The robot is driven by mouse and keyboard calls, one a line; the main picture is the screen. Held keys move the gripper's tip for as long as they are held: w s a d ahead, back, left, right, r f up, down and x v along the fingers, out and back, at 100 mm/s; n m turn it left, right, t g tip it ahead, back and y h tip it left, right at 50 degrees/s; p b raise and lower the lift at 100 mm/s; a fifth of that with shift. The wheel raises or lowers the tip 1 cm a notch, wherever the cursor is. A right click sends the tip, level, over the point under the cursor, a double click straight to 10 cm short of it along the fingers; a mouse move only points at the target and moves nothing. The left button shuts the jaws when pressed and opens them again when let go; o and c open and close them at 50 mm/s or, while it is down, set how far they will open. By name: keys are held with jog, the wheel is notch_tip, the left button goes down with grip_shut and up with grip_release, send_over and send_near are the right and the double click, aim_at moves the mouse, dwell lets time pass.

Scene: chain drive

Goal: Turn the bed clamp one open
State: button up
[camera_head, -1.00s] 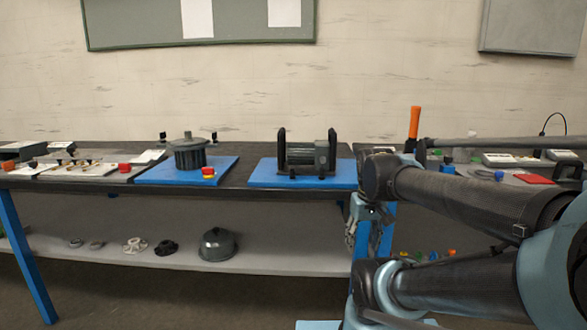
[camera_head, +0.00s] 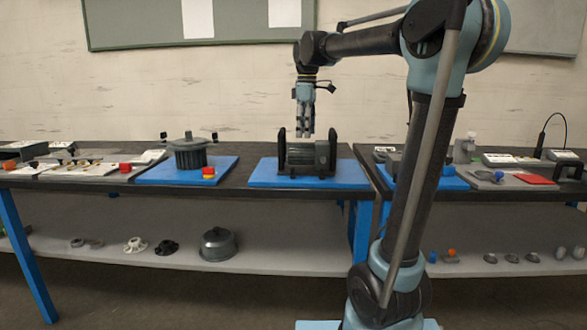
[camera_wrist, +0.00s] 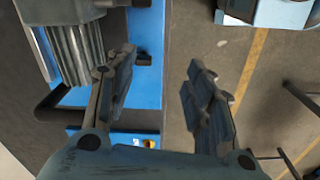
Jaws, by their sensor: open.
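My gripper (camera_head: 304,128) points down over the grey ribbed motor unit (camera_head: 308,155) on the right-hand blue base plate (camera_head: 262,178). Its two fingers are spread and empty; the gap between them shows in the wrist view (camera_wrist: 160,75). Small dark fittings sit at the front edge of this plate, one of them (camera_head: 320,178) below the motor. A small dark fitting (camera_wrist: 143,58) also shows at the plate's edge in the wrist view, beside the left finger. I cannot tell which fitting is bed clamp one. The ribbed motor (camera_wrist: 75,50) lies left of the fingers.
Black upright brackets (camera_head: 282,150) flank the motor. Another blue plate (camera_head: 150,174) to the left carries a ribbed grey housing (camera_head: 190,155) and a red-yellow button (camera_head: 208,172). A lower shelf (camera_head: 290,255) holds loose parts. Floor (camera_wrist: 210,50) lies beyond the bench edge.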

notch_tip(320, 180, up, 2)
jog(key=n, duration=0.2)
send_over(293, 167)
notch_tip(293, 167, down, 17)
jog(key=shift+s+r, duration=0.1)
jog(key=shift+s, duration=0.05)
dwell(0.4)
jog(key=c, duration=1.1)
jog(key=shift+o, duration=0.2)
